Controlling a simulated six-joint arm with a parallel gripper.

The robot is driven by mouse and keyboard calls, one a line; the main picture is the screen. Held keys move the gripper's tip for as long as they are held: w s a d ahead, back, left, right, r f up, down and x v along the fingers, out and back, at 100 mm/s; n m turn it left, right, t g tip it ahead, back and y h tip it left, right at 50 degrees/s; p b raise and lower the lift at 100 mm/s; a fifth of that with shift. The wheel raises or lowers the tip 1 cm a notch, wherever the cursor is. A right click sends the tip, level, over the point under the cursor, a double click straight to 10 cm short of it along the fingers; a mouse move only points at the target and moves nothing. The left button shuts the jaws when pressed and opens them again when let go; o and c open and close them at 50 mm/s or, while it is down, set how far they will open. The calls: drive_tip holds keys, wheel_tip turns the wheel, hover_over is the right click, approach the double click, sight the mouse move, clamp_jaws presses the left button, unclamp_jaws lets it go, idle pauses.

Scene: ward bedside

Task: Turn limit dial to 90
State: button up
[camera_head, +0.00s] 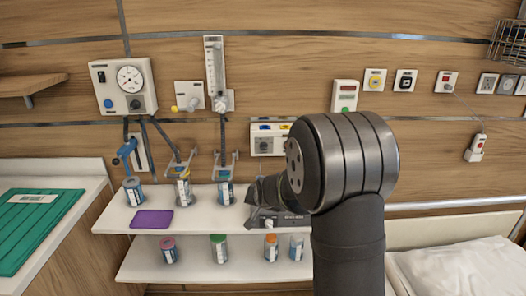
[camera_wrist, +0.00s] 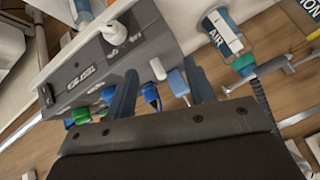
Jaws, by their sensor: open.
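My gripper (camera_head: 262,192) is over the right part of the upper shelf, partly hidden by my own arm. In the wrist view my gripper (camera_wrist: 160,85) has its two dark fingers apart and nothing held between them. A grey box (camera_head: 262,214) with a white knob (camera_head: 268,223) sits on the shelf just below my gripper. In the wrist view the grey box (camera_wrist: 70,88) fills the upper left, and its round white knob (camera_wrist: 114,33) stands beyond the fingers, apart from them. I cannot read a limit scale or the knob's setting, or tell surely whether this is the limit dial.
A wall panel (camera_head: 123,86) with a round gauge and knobs hangs at upper left. Labelled bottles (camera_head: 225,194) and a purple pad (camera_head: 151,219) stand on the upper shelf. Blue and green connectors (camera_wrist: 150,96) lie close to the fingers. A bed (camera_head: 465,268) is at right.

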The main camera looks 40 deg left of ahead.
wheel_tip(320, 180, up, 4)
drive_tip(key=a+m+t+y, duration=0.2)
drive_tip(key=m+t+y, duration=0.1)
drive_tip(key=m, duration=0.1)
drive_tip(key=m+t+y, duration=0.3)
drive_tip(key=m+t, duration=0.2)
drive_tip(key=m, duration=0.1)
approach(263, 149)
drive_tip(key=x, duration=0.9)
drive_tip(key=shift+a+f, duration=0.1)
drive_tip(key=c, duration=0.9)
